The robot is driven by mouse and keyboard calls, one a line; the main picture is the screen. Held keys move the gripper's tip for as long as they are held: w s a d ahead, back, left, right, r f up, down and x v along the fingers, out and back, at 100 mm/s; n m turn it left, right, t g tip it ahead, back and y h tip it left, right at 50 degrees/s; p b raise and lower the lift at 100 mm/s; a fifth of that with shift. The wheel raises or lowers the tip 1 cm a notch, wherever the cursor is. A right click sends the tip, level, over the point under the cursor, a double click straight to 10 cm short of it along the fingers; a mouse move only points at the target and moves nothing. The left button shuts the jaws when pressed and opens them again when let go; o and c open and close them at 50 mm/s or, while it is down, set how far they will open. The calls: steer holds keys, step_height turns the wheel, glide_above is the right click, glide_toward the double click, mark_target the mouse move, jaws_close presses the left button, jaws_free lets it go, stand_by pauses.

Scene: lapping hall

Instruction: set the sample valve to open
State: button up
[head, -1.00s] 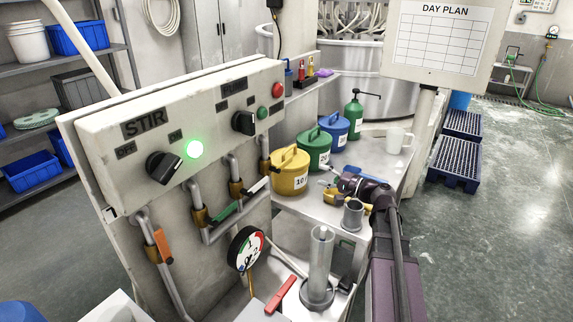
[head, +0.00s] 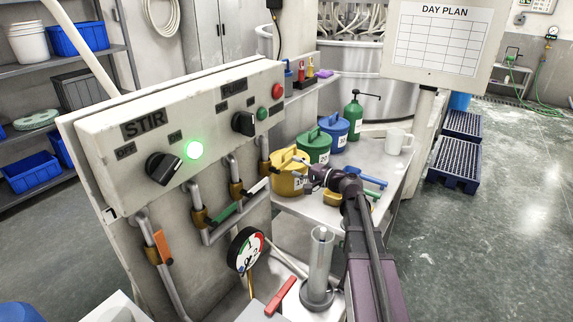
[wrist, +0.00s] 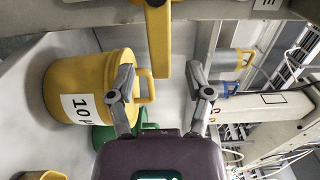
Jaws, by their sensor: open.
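Several lever valves sit on the pipes under the panel in the head view: an orange lever (head: 162,246), a green lever (head: 226,213) and a white lever (head: 258,186). A red lever (head: 280,296) is lower down. No readable label shows which is the sample valve. My gripper (head: 303,170) is in front of the yellow can, right of the panel. In the wrist view my gripper (wrist: 162,88) is open. A yellow bar-shaped lever (wrist: 164,55) appears between its fingers, with a gap on both sides; I cannot tell its depth. No contact shows.
The yellow can (head: 286,182) stands close to my gripper, with green (head: 314,147) and blue cans behind. A pressure gauge (head: 245,249) and a clear cylinder (head: 320,262) stand lower, near my arm.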

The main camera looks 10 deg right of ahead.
mark_target(288, 164)
steer(key=shift+x, duration=2)
jaws_close()
